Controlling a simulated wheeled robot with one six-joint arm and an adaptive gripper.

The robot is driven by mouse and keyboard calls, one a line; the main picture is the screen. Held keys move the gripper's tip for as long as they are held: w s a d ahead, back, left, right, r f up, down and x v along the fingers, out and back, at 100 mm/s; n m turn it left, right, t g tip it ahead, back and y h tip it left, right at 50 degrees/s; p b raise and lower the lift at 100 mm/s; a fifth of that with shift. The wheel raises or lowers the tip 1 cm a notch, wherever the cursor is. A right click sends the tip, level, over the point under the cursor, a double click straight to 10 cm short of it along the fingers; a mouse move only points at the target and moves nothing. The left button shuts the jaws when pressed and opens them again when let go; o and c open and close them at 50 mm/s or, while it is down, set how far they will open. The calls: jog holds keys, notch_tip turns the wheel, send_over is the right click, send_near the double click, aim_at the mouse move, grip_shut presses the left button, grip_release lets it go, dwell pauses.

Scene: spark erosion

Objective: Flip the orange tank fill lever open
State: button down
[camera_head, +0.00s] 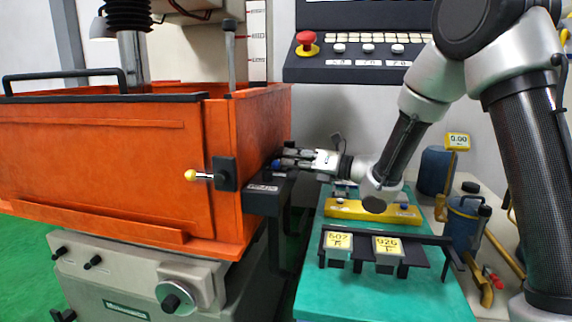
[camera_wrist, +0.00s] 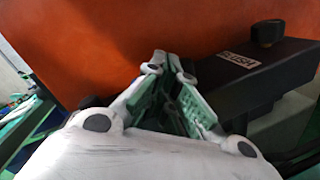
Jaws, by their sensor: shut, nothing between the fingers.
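The orange tank (camera_head: 100,160) fills the left of the head view, and its side wall (camera_wrist: 100,40) fills the back of the wrist view. A short lever with a yellow ball knob (camera_head: 191,175) sticks out leftward from a black block on the tank's front. My gripper (camera_head: 283,161) is at the tank's right side wall, its fingertips (camera_wrist: 162,60) together and empty.
The black box (camera_wrist: 255,80) lies right of my fingers in the wrist view, with a dark knob (camera_wrist: 267,33) on it. A teal bench (camera_head: 350,295) carries a yellow bar (camera_head: 350,209) and a black rack (camera_head: 420,253). A control panel with a red button (camera_head: 306,40) hangs above.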

dwell(0.3)
jog(key=shift+w+d+r, duration=0.1)
jog(key=shift+w+d, duration=0.2)
jog(key=shift+d, duration=0.4)
jog(key=shift+w+d+r, duration=0.1)
jog(key=shift+w+d, duration=0.2)
jog(key=shift+d, duration=0.4)
jog(key=shift+d, duration=0.1)
jog(key=shift+w+d+r, duration=0.1)
jog(key=shift+w+d, duration=0.2)
jog(key=shift+d, duration=0.45)
jog(key=shift+w+d+r, duration=0.1)
jog(key=shift+w+d, duration=0.2)
jog(key=shift+d, duration=0.4)
jog(key=shift+w+d+r, duration=0.1)
jog(key=shift+w+d, duration=0.2)
jog(key=shift+d, duration=0.45)
